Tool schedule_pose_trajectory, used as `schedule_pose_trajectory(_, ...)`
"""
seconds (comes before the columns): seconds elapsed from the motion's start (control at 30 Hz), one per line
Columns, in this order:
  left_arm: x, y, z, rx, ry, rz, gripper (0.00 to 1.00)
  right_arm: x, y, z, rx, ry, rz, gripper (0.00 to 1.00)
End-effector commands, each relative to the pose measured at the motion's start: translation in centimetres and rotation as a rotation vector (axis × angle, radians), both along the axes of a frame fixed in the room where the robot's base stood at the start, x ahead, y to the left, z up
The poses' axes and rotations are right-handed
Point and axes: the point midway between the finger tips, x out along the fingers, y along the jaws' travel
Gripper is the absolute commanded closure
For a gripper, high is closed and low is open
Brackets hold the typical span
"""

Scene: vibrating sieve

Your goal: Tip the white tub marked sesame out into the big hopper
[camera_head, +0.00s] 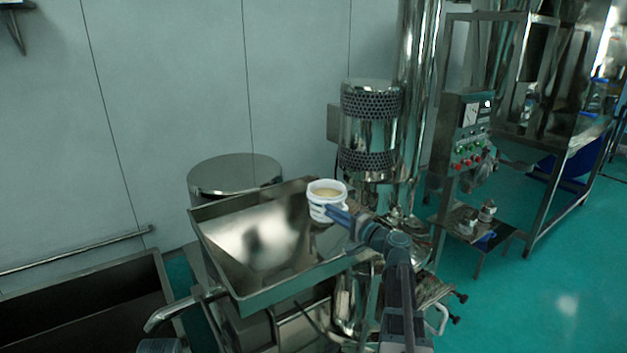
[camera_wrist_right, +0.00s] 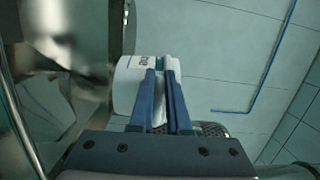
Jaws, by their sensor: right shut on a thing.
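The white tub (camera_head: 318,213) is upright, or close to it, above the right side of the big steel hopper (camera_head: 240,238). Pale tan contents show inside its open top. My right gripper (camera_head: 338,214) comes from the right and is shut on the tub's near right side. In the right wrist view, the blue fingers (camera_wrist_right: 163,85) hold the white tub (camera_wrist_right: 129,85), and dark lettering shows on its wall, too small to read. The hopper's sloping inside looks bare. My left gripper is not in view.
A steel cylinder with perforated bands (camera_head: 370,120) stands behind the tub, close by. A round steel lid (camera_head: 235,174) is behind the hopper. A control box (camera_head: 466,130) with buttons stands at right. A dark open trough (camera_head: 85,315) is at lower left.

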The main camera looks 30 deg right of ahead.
Motion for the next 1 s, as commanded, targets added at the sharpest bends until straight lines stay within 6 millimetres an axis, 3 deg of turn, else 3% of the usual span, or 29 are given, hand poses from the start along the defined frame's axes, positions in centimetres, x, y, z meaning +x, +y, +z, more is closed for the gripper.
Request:
schedule_pose_trajectory(0.03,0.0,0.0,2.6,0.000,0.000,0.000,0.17,0.6,0.6,2.5,0.002,0.002,0.030,1.00)
schedule_pose_trajectory(0.3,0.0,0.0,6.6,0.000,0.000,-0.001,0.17,2.0,3.7,6.2,0.004,0.016,0.155,1.00)
schedule_pose_trajectory(0.8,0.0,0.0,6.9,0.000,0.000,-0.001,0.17,2.2,4.5,6.6,0.015,0.024,0.184,1.00)
schedule_pose_trajectory(1.0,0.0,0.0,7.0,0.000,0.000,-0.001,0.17,2.1,4.5,6.6,0.221,0.097,0.185,1.00)
